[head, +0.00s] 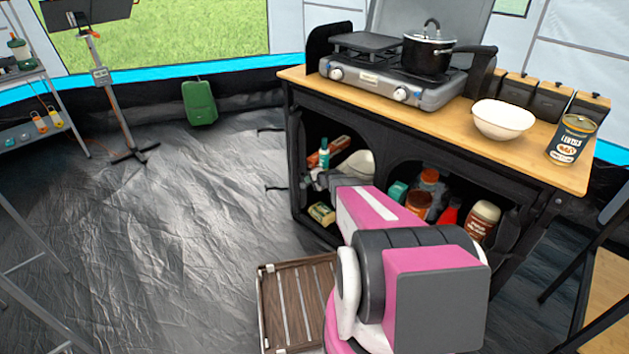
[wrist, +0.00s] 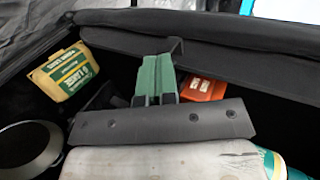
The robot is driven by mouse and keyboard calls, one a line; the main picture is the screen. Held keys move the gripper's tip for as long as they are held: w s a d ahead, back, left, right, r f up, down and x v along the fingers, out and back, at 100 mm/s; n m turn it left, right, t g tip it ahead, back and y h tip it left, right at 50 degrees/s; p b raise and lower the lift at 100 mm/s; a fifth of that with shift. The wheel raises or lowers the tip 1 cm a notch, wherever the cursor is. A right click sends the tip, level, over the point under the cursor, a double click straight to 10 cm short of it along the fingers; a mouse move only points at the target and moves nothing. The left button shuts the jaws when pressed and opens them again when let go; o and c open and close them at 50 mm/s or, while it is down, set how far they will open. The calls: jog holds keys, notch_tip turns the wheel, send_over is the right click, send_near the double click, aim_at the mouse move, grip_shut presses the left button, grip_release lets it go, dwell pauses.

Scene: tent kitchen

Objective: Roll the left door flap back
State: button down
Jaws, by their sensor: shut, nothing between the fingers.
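The black kitchen stand (head: 297,150) has two arched openings in its front. The left opening is uncovered and its contents show; I cannot clearly make out its door flap as a separate piece. In the wrist view, a dark padded fabric strip (wrist: 245,60) runs along the opening's edge; I cannot tell whether it is the rolled flap or the frame. My gripper (wrist: 158,62), with green fingers, is shut and empty. Its tips are close to this strip; I cannot tell if they touch. In the head view my arm reaches toward the left opening and hides part of the front.
The right opening holds jars (head: 483,218).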

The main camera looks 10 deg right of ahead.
aim_at(303, 176)
jog(key=shift+w+a+f, duration=0.1)
jog(key=shift+w+a, duration=0.4)
jog(key=shift+w, duration=0.25)
jog(key=shift+w+a, duration=0.4)
jog(key=shift+w, duration=0.2)
